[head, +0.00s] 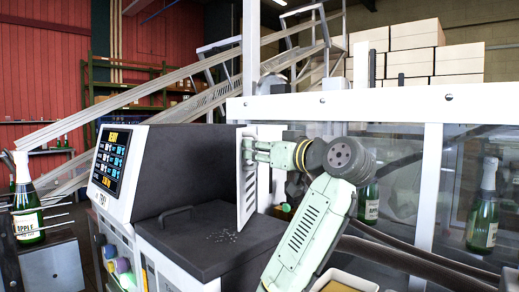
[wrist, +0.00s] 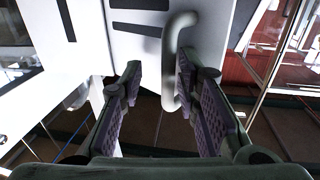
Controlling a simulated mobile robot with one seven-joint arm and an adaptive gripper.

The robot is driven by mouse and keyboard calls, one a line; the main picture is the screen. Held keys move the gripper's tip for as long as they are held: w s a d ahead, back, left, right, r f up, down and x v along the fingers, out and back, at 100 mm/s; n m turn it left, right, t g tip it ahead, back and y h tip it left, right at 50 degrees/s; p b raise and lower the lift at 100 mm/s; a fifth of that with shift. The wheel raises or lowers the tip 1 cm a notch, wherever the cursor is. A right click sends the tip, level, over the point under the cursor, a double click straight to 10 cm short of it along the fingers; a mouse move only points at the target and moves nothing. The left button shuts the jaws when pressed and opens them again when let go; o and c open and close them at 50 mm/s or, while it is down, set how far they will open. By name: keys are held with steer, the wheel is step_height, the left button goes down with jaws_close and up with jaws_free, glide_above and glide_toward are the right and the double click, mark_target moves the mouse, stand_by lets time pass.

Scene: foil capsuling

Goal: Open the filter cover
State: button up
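The filter cover (head: 246,185) is a white slotted panel at the right end of the dark machine housing, seen at a steep angle in the head view. In the wrist view the white cover (wrist: 95,30) shows dark slots and a grey bar handle (wrist: 170,62). My gripper (head: 250,151) is at the cover's upper part. In the wrist view my gripper (wrist: 160,90) is open, its two padded fingers apart. The lower part of the handle lies between them, closer to the right finger. I cannot tell whether that finger touches it. How far the cover stands from the housing is unclear.
A control screen (head: 111,160) faces left on the machine. A dark lid with a handle (head: 212,238) lies below the housing. Bottles stand at the left (head: 27,205) and behind the clear panels at right (head: 484,210). A white post (head: 251,50) rises behind my gripper.

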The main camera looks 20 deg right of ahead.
steer(key=v, duration=1.2)
stand_by(0.4)
